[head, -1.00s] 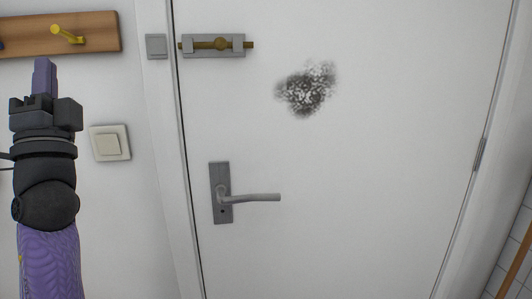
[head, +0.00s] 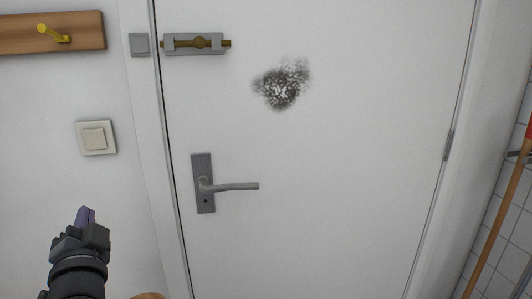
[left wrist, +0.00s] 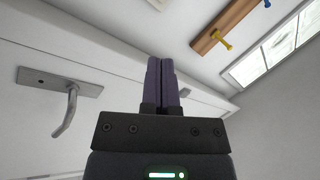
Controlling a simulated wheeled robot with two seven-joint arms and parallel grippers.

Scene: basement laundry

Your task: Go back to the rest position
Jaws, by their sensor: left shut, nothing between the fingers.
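My left gripper (head: 86,215) is low at the left of the head view, below the light switch and left of the door handle, apart from both. In the left wrist view its two purple fingers (left wrist: 160,82) are together with nothing between them. The white door (head: 330,200) is closed, with a grey lever handle (head: 230,187) and a dark smudge (head: 282,84). The handle also shows at the left of the left wrist view (left wrist: 72,108). My right gripper is not in view.
A light switch (head: 96,138) and a wooden hook rail (head: 80,32) with a yellow hook are on the wall at left. A bolt (head: 195,43) is on the door's upper left. A wooden pole (head: 500,215) leans at the right against white tiles.

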